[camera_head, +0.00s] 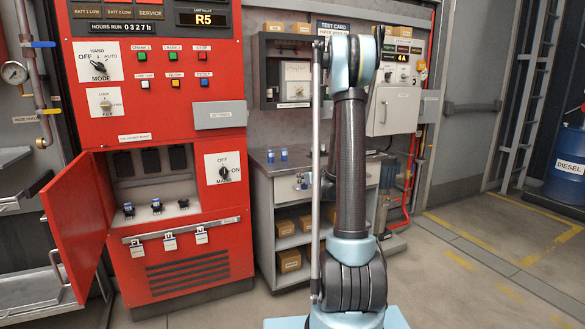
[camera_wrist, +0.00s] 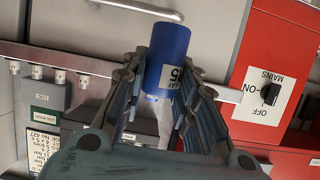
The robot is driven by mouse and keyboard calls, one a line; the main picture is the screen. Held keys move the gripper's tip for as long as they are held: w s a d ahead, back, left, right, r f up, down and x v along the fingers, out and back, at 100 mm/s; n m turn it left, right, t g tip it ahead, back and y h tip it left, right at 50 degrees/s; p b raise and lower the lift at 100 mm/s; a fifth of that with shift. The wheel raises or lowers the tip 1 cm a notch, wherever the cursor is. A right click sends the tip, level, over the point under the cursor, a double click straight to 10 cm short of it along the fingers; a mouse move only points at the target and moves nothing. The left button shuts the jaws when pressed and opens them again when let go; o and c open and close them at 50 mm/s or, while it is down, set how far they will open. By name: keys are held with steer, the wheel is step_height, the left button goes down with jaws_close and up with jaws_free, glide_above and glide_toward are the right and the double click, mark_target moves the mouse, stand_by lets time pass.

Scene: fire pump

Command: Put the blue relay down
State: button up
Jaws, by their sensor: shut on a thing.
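In the wrist view my gripper (camera_wrist: 166,78) is shut on a blue relay (camera_wrist: 169,48), a cylinder with a white label bearing black print and a pale lower part between the fingers. The label reads upside down there. In the head view my arm hides the gripper and the held relay. Two more blue relays (camera_head: 270,156) (camera_head: 284,154) stand upright on the grey bench top (camera_head: 262,168), left of my arm.
A red cabinet (camera_head: 190,60) stands at left with its lower door (camera_head: 78,225) swung open. Several dark units (camera_head: 156,205) sit on its inner shelf. Cardboard boxes (camera_head: 288,260) fill the shelves below the bench. The floor at right (camera_head: 480,270) is clear.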

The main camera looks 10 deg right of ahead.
steer(key=w+d+r, duration=0.3)
steer(key=w+r, duration=0.5)
steer(key=r, duration=0.1)
steer(key=w+d+r, duration=0.2)
steer(key=w+r, duration=0.5)
steer(key=r, duration=0.1)
steer(key=shift+w+d+f, duration=0.1)
steer(key=shift+f, duration=2.25)
steer(key=shift+w+d+f, duration=0.1)
steer(key=shift+f, duration=2.2)
steer(key=o, duration=1)
steer(key=shift+o, duration=0.2)
